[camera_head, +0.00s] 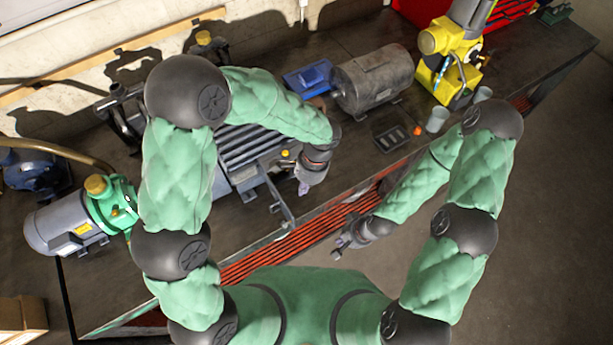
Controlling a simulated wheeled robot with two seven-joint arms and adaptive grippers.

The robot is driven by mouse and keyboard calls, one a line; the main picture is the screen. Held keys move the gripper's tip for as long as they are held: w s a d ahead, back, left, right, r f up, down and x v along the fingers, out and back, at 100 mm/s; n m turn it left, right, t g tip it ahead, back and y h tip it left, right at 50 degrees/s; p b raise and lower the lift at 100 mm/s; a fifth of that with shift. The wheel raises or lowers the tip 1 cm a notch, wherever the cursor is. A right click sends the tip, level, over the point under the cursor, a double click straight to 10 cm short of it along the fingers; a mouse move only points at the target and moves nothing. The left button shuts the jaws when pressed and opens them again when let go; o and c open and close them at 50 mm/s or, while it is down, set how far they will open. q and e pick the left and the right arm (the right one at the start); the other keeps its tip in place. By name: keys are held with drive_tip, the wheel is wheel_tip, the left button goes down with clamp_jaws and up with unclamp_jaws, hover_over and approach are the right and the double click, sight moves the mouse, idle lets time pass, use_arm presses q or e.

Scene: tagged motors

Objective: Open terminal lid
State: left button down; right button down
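A grey finned motor (252,149) lies on the dark workbench under my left forearm, which hides part of it. A brown-grey motor (373,78) with a blue box (308,77) at its left end stands behind it. I cannot make out for certain which part is the terminal lid. My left gripper (304,188) points down just right of the finned motor, near the bench's front edge. Its fingers are too small to tell open from shut, and contact cannot be told. My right gripper (338,250) hangs in front of the bench, apart from the motors, its fingers spread and empty.
A green-and-grey pump motor (72,226) stands at the left, with a blue motor (36,172) behind it. A yellow machine (450,65), grey cups (437,119) and a dark tray (393,133) stand at the right. Bare bench lies around the tray.

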sight(282, 203)
use_arm(q)
drive_tip(key=s+a, duration=0.1)
drive_tip(key=s+a+f, duration=0.1)
drive_tip(key=a, duration=0.1)
drive_tip(key=shift+s+a, duration=0.2)
idle(0.3)
drive_tip(key=shift+s+a+m+t+y, duration=0.2)
drive_tip(key=shift+s+a+m, duration=0.4)
drive_tip(key=shift+m, duration=0.5)
drive_tip(key=shift+s+a+m+t+y, duration=0.1)
drive_tip(key=shift+s+a+m+t, duration=0.35)
drive_tip(key=shift+m, duration=0.65)
drive_tip(key=shift+s+a, duration=0.1)
